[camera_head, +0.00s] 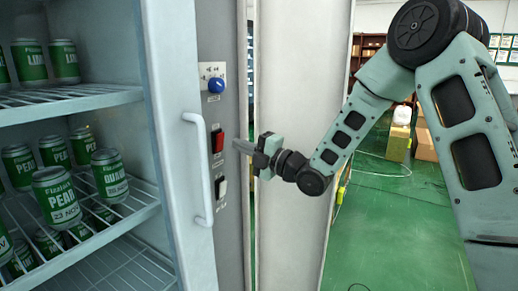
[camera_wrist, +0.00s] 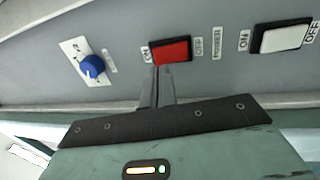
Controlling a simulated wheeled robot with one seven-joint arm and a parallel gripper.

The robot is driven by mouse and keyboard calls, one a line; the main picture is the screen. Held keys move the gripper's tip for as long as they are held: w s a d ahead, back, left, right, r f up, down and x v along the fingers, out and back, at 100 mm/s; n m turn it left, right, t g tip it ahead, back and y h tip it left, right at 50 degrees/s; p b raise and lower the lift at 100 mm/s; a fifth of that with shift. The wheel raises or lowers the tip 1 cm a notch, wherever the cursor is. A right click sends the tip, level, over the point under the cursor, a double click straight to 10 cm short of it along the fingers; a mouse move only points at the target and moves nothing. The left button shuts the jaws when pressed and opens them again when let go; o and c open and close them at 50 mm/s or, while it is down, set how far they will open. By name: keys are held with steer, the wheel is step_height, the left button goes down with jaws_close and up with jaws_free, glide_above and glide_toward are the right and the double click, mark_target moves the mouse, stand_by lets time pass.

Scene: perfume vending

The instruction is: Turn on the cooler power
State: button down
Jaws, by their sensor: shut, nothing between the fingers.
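The cooler (camera_head: 176,110) stands at the left with cans on its shelves. Its side panel (camera_head: 218,110) carries a blue knob (camera_head: 216,85), a red rocker switch (camera_head: 217,141) and a white switch (camera_head: 220,188) below it. In the wrist view the red switch (camera_wrist: 170,50) has ON at its left and OFF and POWER at its right. The blue knob (camera_wrist: 92,66) and white switch (camera_wrist: 281,37) flank it. My gripper (camera_head: 236,145) is shut and empty, its fingertips (camera_wrist: 157,70) at the red switch's lower edge. I cannot tell whether they touch it.
A vertical door handle (camera_head: 202,170) is on the cooler front, left of the switches. A pale upright panel (camera_head: 297,120) stands right of the switch panel, behind my gripper. Boxes (camera_head: 426,142) stand on the green floor (camera_head: 385,230) farther back.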

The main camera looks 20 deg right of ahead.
mark_target(221, 137)
steer(key=shift+p+x, duration=0.4)
steer(key=shift+x, duration=1.55)
steer(key=shift+w+a+r, duration=0.1)
steer(key=shift+r, duration=0.15)
steer(key=shift+g+h, duration=0.3)
steer(key=shift+f, duration=0.1)
